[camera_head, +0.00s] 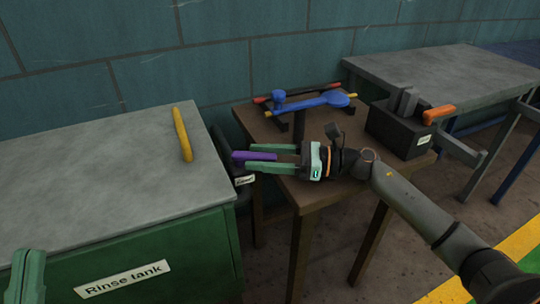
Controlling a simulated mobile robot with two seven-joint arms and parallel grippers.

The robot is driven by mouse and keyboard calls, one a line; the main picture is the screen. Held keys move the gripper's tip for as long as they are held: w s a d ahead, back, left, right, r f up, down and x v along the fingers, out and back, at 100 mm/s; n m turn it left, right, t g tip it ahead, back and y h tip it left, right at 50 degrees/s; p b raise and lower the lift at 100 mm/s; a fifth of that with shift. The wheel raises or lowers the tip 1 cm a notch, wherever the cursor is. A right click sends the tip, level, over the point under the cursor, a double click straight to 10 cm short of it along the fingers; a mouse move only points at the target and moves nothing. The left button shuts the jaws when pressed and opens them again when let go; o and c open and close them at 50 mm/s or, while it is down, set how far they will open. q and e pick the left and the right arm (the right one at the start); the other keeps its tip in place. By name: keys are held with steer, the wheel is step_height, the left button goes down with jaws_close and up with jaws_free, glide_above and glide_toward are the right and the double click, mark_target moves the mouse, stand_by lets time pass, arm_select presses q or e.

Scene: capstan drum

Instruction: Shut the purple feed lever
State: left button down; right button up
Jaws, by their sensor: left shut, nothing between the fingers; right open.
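The purple feed lever (254,156) lies roughly level at the left edge of the brown wooden table, above a dark mount with a small white label (244,180). My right gripper (252,157) reaches in from the right and points left, with its two green fingers open. One finger is above the purple lever and one below it in the picture, and the lever shows between them. I cannot tell whether either finger touches it. My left gripper (28,273) shows only in part at the bottom left corner, shut and empty, away from the lever.
A green rinse tank (160,260) with a grey lid and yellow handle (182,134) stands left. A grey table (440,75) stands behind right.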

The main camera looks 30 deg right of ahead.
steer(key=p+v, duration=0.1)
steer(key=v, duration=1.1)
steer(key=shift+s+d, duration=0.1)
steer(key=shift+d, duration=0.15)
steer(key=shift+c, duration=0.3)
